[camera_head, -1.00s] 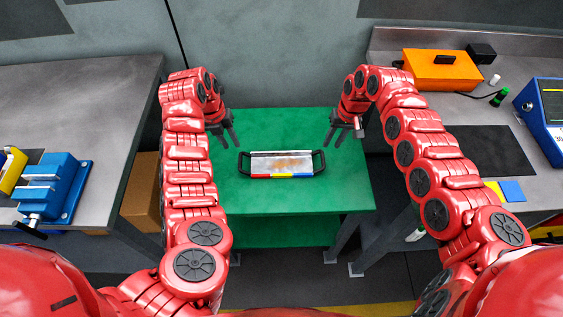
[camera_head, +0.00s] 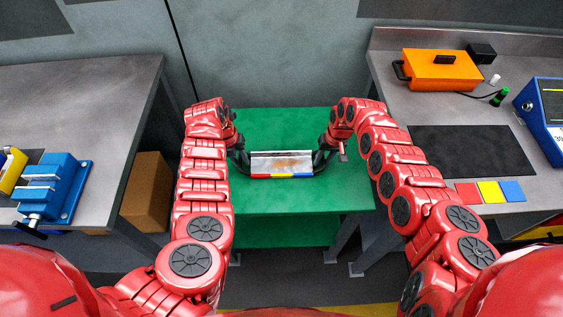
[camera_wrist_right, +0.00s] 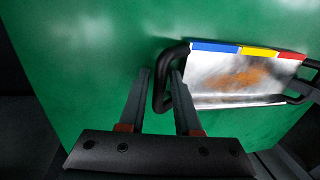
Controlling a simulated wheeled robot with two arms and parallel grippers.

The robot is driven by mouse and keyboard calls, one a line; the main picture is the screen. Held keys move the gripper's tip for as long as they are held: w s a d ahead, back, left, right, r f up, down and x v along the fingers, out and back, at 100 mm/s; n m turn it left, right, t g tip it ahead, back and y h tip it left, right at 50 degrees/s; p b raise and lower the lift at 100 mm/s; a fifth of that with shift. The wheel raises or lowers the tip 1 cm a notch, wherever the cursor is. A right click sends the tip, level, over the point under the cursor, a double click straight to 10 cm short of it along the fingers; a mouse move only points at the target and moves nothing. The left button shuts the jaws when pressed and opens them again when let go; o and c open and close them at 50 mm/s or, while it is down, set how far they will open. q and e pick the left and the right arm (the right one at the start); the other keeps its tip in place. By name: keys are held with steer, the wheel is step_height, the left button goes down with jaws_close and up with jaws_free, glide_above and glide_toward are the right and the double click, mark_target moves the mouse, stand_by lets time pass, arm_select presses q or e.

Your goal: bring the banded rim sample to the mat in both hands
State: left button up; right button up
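The banded rim sample (camera_head: 281,163) is a silvery plate with a brown patch, a red, yellow and blue banded edge and a black handle at each end. It lies on the green table and also shows in the right wrist view (camera_wrist_right: 235,76). My left gripper (camera_head: 240,152) is at its left handle; its fingers blend with the dark handle. My right gripper (camera_head: 324,154) is at the right handle. In the right wrist view its fingers (camera_wrist_right: 161,78) are apart, with the handle bar between them. The black mat (camera_head: 470,152) lies flat on the right bench.
Red, yellow and blue squares (camera_head: 489,192) lie in front of the mat. An orange case (camera_head: 440,70) and a blue instrument (camera_head: 545,110) stand on the right bench. A blue vise (camera_head: 55,187) is on the left bench. The green table (camera_head: 285,198) is otherwise clear.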

arm_select(q)
jaws_close()
arm_select(e)
jaws_close()
stand_by(0.9)
